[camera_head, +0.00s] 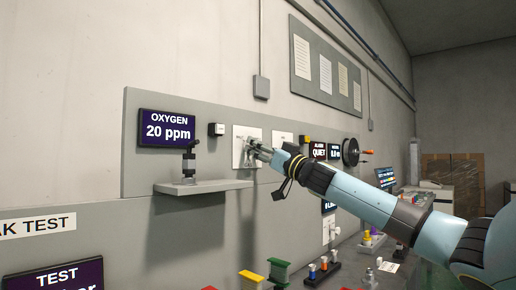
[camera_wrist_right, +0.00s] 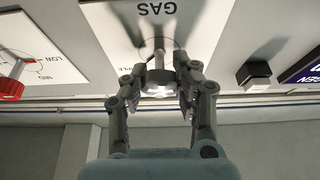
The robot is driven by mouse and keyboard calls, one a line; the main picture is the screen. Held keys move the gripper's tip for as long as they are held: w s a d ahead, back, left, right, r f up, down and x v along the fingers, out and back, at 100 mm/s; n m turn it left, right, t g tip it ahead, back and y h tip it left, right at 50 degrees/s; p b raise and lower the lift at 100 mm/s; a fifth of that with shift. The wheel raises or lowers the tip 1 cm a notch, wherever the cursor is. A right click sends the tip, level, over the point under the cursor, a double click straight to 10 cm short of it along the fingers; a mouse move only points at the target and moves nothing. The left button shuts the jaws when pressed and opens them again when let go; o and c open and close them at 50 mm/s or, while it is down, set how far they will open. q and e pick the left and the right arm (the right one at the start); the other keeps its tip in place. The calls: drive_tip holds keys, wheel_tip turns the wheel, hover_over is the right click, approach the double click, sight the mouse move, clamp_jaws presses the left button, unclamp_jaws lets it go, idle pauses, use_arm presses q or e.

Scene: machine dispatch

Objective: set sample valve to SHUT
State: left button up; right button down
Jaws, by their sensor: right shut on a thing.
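The sample valve is on a white plate (camera_head: 240,158) on the grey wall panel. My right gripper (camera_head: 255,147) reaches in from the right to the front of that plate. In the right wrist view the plate (camera_wrist_right: 113,20) appears upside down with the word GAS. My right gripper (camera_wrist_right: 160,84) is shut on the metal valve handle (camera_wrist_right: 159,77), one finger on each side. The fingers and arm hide much of the handle, and I cannot read its setting. My left gripper is not in view.
An OXYGEN display (camera_head: 167,129) reads 20 ppm. A grey shelf (camera_head: 205,187) holding a dark fitting juts out below left of the valve. In the wrist view, a red knob (camera_wrist_right: 10,89) and a black block (camera_wrist_right: 253,74) flank the valve. A black reel (camera_head: 350,152) is farther right.

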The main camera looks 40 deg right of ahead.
drive_tip(key=n+y+p, duration=0.1)
drive_tip(key=n, duration=0.2)
drive_tip(key=n+g+y+p, duration=0.1)
drive_tip(key=n+y+p, duration=0.1)
drive_tip(key=n, duration=0.1)
drive_tip(key=shift+r+p, duration=0.1)
drive_tip(key=shift+p, duration=0.2)
drive_tip(key=n+g+y+p, duration=0.1)
drive_tip(key=n+y+p, duration=0.1)
drive_tip(key=n, duration=0.3)
drive_tip(key=n+g+p, duration=0.1)
drive_tip(key=n, duration=0.2)
drive_tip(key=n+g+y+p, duration=0.1)
drive_tip(key=n, duration=0.2)
drive_tip(key=shift+f+n+g+y, duration=0.2)
drive_tip(key=shift+n+g+y, duration=0.1)
drive_tip(key=shift+g, duration=0.1)
drive_tip(key=n+g+p, duration=0.1)
drive_tip(key=n, duration=0.1)
drive_tip(key=n+g+p, duration=0.1)
drive_tip(key=n, duration=0.1)
drive_tip(key=shift+a+f+n, duration=0.1)
drive_tip(key=shift+f+n, duration=0.05)
drive_tip(key=shift+n, duration=0.25)
drive_tip(key=shift+f, duration=0.1)
